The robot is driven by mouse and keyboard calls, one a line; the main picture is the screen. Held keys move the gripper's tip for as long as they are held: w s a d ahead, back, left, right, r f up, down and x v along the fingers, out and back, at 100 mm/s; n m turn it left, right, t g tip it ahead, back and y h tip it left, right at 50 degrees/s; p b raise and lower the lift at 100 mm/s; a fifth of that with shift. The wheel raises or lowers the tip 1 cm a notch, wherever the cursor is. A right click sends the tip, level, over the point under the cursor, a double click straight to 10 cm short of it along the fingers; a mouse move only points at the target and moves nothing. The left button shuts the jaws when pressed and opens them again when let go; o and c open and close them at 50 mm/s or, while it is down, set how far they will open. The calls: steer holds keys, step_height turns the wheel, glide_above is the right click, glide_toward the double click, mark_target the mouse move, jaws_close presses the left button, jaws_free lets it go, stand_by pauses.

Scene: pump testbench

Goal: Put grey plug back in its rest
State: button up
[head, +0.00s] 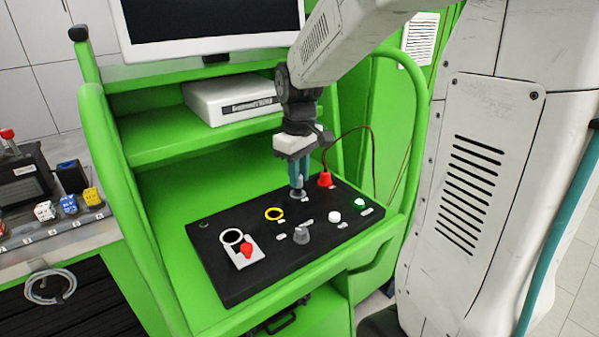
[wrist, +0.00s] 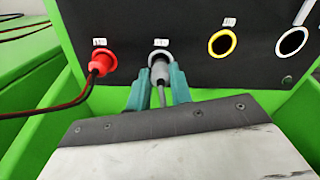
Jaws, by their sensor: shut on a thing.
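My gripper (head: 298,186) points down over the far side of the black panel (head: 218,270). In the wrist view its two teal fingers (wrist: 159,92) are shut on the grey plug (wrist: 159,72), with a grey cable running back between them. The plug's front end overlaps the light grey ring (wrist: 161,55) of a round opening in the panel. I cannot tell how deep the plug sits in it. In the head view the fingers hide most of the plug.
A red plug (head: 325,180) with red and black cables sits beside the fingers. A yellow ring (head: 274,213), a white ring (head: 232,236), a red switch (head: 246,249), a grey knob (head: 301,235), a white button (head: 334,216) and a green button (head: 359,203) are nearby.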

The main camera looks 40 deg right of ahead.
steer(key=shift+f, duration=1.1)
steer(key=o, duration=1.4)
steer(key=shift+r, duration=4.05)
steer(key=s+a+m, duration=0.1)
steer(key=s+a, duration=0.2)
steer(key=s, duration=0.4)
steer(key=s+a+m+t, duration=0.1)
steer(key=s+a, duration=0.2)
steer(key=s, duration=0.4)
steer(key=s+a+m, duration=0.1)
steer(key=s+a, duration=0.2)
steer(key=s, duration=0.4)
steer(key=shift+s+a, duration=0.2)
steer(key=shift+a, duration=0.15)
